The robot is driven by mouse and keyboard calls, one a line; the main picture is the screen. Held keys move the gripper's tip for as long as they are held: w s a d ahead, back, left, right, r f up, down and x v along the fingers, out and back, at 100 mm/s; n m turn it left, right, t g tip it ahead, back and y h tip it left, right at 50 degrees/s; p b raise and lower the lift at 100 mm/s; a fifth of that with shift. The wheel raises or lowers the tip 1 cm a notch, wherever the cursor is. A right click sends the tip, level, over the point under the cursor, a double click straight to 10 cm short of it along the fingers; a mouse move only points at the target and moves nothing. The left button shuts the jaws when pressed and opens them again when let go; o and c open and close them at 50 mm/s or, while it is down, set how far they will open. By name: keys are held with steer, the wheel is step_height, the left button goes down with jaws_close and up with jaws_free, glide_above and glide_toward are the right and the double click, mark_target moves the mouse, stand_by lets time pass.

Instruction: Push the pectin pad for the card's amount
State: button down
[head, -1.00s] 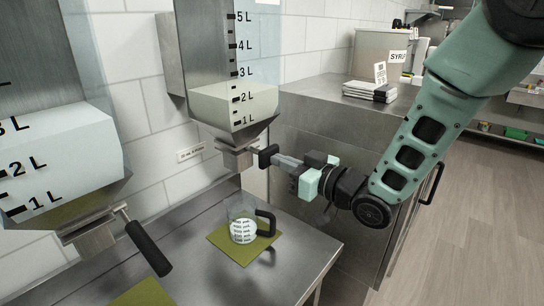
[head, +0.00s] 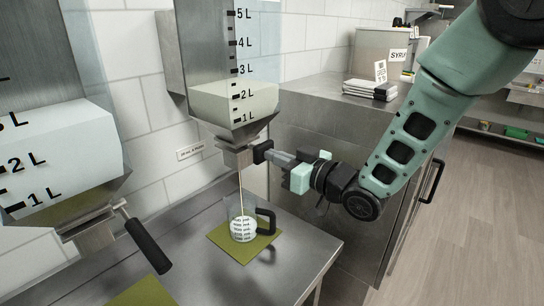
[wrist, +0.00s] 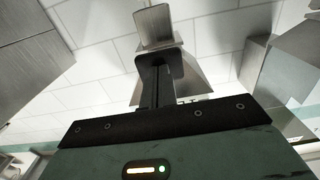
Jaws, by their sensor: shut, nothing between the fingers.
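The middle hopper (head: 234,105) holds pale contents at about the 2 L mark. Its black push pad (head: 262,151) sticks out at the right of the metal outlet (head: 235,155). My gripper (head: 272,156) is shut and empty, its tips against the pad as far as I can tell. In the wrist view, the shut fingers (wrist: 155,88) reach up to the pad and outlet. A thin pale stream (head: 240,185) runs from the outlet into the clear jug (head: 240,222), which has a black handle and printed lines on its side. The jug stands on a green mat (head: 222,242).
A second hopper (head: 60,150) with a black lever handle (head: 148,246) hangs at the left. A small label (head: 190,153) is on the wall. A cabinet (head: 330,130) behind holds white stacks, a small card (head: 380,72) and a syrup container (head: 380,48).

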steer(key=shift+w+a, duration=0.15)
steer(key=shift+a, duration=0.1)
steer(key=shift+d, duration=0.15)
steer(key=shift+b+v, duration=0.4)
steer(key=shift+v, duration=0.65)
